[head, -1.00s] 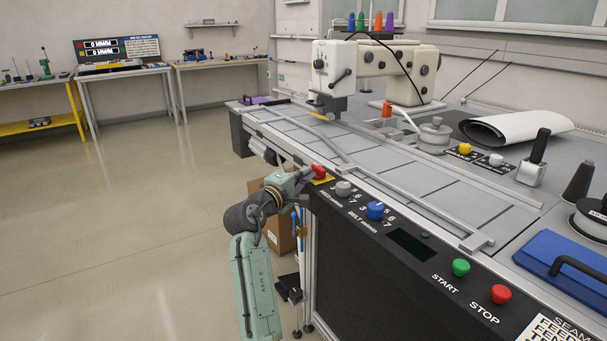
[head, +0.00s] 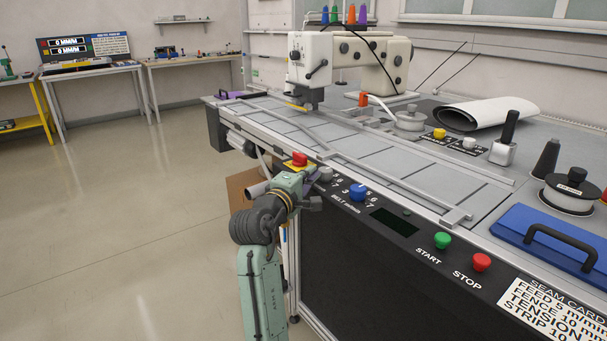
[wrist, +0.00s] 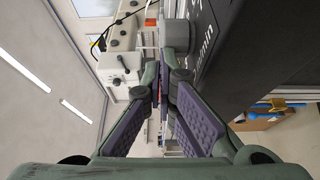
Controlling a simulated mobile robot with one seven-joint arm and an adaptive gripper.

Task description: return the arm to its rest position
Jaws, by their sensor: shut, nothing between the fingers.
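My arm rises in front of the sewing bench at the lower middle of the head view, with its green forearm (head: 262,295) upright and its wrist (head: 290,187) bent toward the control panel. In the wrist view my gripper (wrist: 160,88) is shut and empty, its purple-padded fingers converging at the tips. In the head view the gripper end is small and partly hidden by the wrist, close to the grey feed knob (head: 325,174). I cannot tell whether it touches the panel.
A red button (head: 299,160) on a yellow plate is just above my wrist. A blue knob (head: 358,193), green START button (head: 442,240) and red STOP button (head: 481,262) lie to the right. A cardboard box (head: 240,188) is behind my arm. The floor at left is clear.

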